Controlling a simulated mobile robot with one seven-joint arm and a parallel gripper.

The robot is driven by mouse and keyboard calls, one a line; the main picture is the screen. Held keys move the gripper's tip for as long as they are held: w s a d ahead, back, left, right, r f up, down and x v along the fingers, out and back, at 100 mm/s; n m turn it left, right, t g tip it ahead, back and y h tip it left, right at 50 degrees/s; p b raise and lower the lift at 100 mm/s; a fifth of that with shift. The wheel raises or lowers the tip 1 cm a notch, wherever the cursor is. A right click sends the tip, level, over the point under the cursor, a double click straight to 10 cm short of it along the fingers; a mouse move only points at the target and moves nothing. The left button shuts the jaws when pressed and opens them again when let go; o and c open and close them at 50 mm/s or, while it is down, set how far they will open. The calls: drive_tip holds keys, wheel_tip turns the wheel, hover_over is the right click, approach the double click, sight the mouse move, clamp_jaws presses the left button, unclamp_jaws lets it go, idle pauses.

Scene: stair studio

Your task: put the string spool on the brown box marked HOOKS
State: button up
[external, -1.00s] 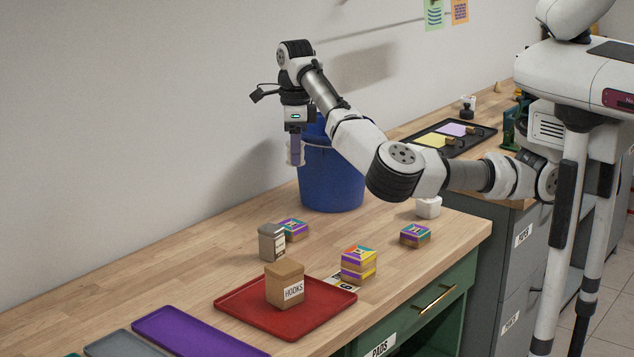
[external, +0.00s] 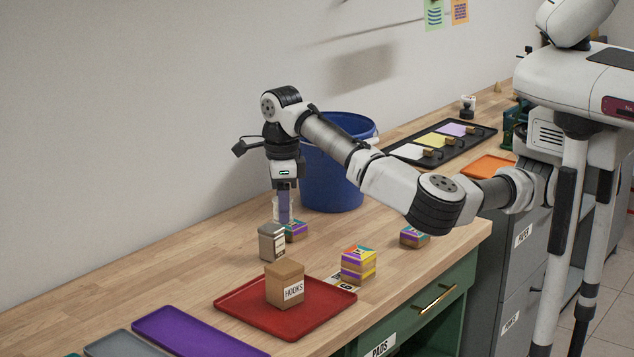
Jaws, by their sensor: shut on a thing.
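The brown box marked HOOKS (external: 284,287) stands upright on a red tray (external: 236,305) near the front of the wooden counter. Its top is bare. My gripper (external: 284,213) points down and is shut on the white string spool (external: 276,210). One finger covers the middle of the spool, so only its sides show. The spool is held up behind and above the HOOKS box, in line with it in the picture, just over a grey-brown canister and a small patterned box. I cannot tell its exact height.
The grey-brown canister (external: 271,242) and small patterned box (external: 296,230) stand close behind the HOOKS box. Stacked patterned boxes (external: 358,265) stand to its right, another box (external: 413,238) beyond. A blue bucket (external: 335,180) is behind my gripper. A purple tray (external: 195,335) lies front left.

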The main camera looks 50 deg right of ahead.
sight(283, 269)
wheel_tip(283, 269, down, 10)
drive_tip(key=b, duration=0.9)
drive_tip(key=shift+f, duration=0.15)
drive_tip(key=o, duration=1)
wheel_tip(283, 269, up, 12)
drive_tip(key=shift+r, duration=0.15)
drive_tip(key=shift+w, duration=0.1)
